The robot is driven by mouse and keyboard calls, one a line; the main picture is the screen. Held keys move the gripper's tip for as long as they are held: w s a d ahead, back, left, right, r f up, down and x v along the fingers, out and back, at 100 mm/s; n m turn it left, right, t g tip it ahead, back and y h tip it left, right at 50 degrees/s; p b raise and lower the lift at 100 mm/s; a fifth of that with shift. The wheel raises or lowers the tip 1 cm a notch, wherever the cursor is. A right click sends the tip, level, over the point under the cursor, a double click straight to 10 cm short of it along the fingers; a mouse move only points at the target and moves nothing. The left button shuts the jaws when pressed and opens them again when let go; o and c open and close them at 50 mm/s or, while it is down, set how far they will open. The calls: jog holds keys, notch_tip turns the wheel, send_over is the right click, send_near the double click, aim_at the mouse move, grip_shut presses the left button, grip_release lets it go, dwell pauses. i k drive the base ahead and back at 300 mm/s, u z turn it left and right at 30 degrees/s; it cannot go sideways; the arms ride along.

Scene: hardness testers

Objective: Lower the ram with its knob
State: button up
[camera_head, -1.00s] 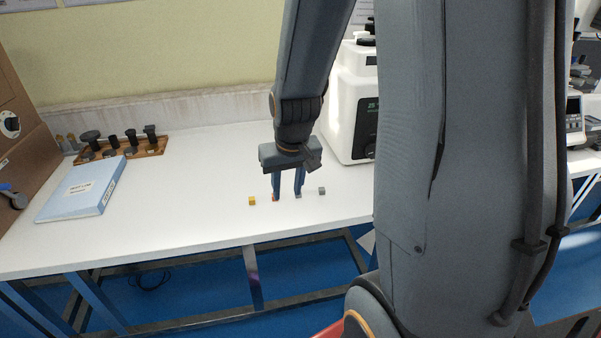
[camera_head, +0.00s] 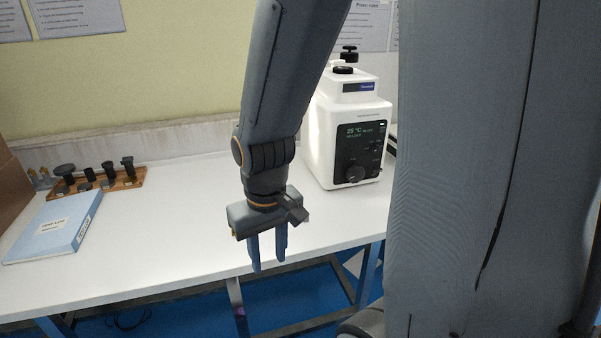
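A large round black knob (camera_head: 355,174) is low on that panel. Black knobs (camera_head: 348,54) sit on its top. I cannot tell which knob belongs to the ram, and no ram is clearly visible. My gripper (camera_head: 268,261) points down in front of and left of the machine, near the table's front edge. Its fingers are apart with nothing seen between them.
A white table (camera_head: 170,255) carries a blue and white binder (camera_head: 55,227) and a wooden rack (camera_head: 128,184) of black parts at the left. A brown box (camera_head: 12,190) stands at the far left edge. The middle of the tabletop is clear.

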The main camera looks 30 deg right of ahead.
aim_at(356, 174)
jog(key=z, duration=2.5)
jog(key=k, duration=1)
jog(key=u, duration=1.35)
jog(key=i, duration=0.5)
